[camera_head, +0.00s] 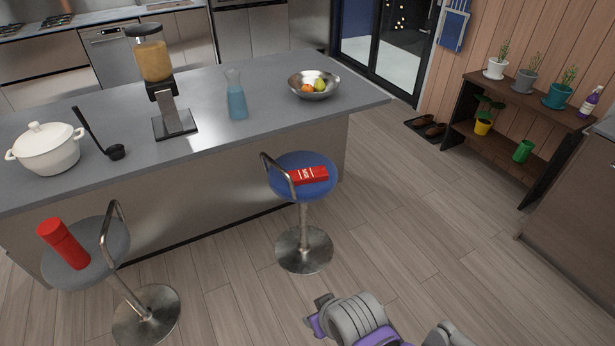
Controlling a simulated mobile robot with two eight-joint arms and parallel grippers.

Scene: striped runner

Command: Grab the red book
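The red book (309,174) lies flat on the blue seat of a bar stool (286,187) at the middle of the view, in front of the kitchen island. It looks like a small red block with white marks on its side. The stool's metal back rail passes by its left end. Parts of my own body, grey and purple, show at the bottom edge, well below the stool. I see no gripper fingers, so neither gripper is in view, and nothing touches the book.
A grey stool (100,240) on the left holds a red cylinder (62,243). The island (275,118) carries a white pot (47,150), a ladle, a dispenser, a blue carafe (236,98) and a fruit bowl (314,90). A plant shelf stands at right. Wooden floor lies clear around the blue stool.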

